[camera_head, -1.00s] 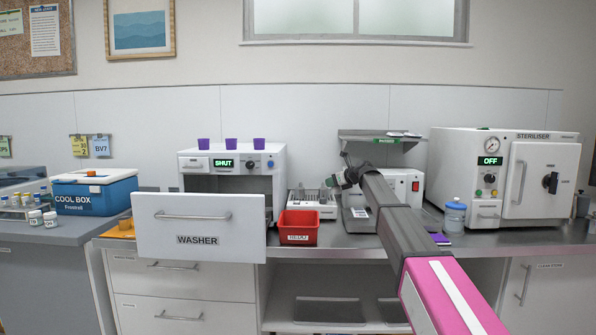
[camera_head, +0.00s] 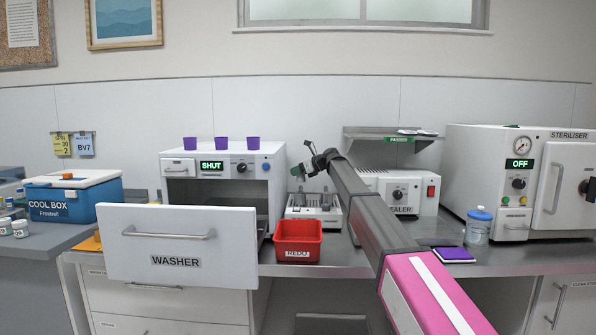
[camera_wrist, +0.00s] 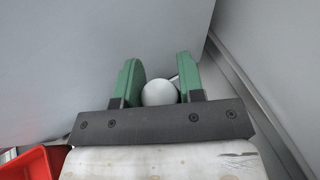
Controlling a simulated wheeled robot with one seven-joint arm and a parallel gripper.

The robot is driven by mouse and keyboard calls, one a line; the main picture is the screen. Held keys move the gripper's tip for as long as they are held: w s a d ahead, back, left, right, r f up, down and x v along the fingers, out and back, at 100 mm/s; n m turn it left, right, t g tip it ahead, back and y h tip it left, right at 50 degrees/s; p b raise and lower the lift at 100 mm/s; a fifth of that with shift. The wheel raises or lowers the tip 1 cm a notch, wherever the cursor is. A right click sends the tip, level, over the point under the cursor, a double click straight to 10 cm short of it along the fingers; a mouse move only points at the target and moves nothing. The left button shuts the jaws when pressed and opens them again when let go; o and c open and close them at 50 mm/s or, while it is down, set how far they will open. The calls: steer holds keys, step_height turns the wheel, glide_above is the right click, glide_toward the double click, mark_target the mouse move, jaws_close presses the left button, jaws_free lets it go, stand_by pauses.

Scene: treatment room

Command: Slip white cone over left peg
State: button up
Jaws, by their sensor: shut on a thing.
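My gripper (camera_head: 308,168) is at the end of the outstretched arm, above and near the white rack (camera_head: 313,205) on the counter. In the wrist view my gripper (camera_wrist: 160,65) has its green fingers around a rounded white thing (camera_wrist: 159,93), which I take to be the white cone, seen end-on. The cone cannot be made out in the head view. The rack has small upright parts, too small to tell apart. No left peg can be clearly picked out in either view.
The washer (camera_head: 220,168) stands left of my gripper, its drawer front (camera_head: 180,245) pulled out. A red bin (camera_head: 298,240) is in front of the rack. The sealer (camera_head: 400,193), a blue-lidded jar (camera_head: 478,228) and the steriliser (camera_head: 515,180) are to the right.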

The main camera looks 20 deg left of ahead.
steer(key=shift+f, duration=2.85)
steer(key=shift+d+f, duration=0.1)
steer(key=shift+f, duration=0.45)
steer(key=o, duration=0.6)
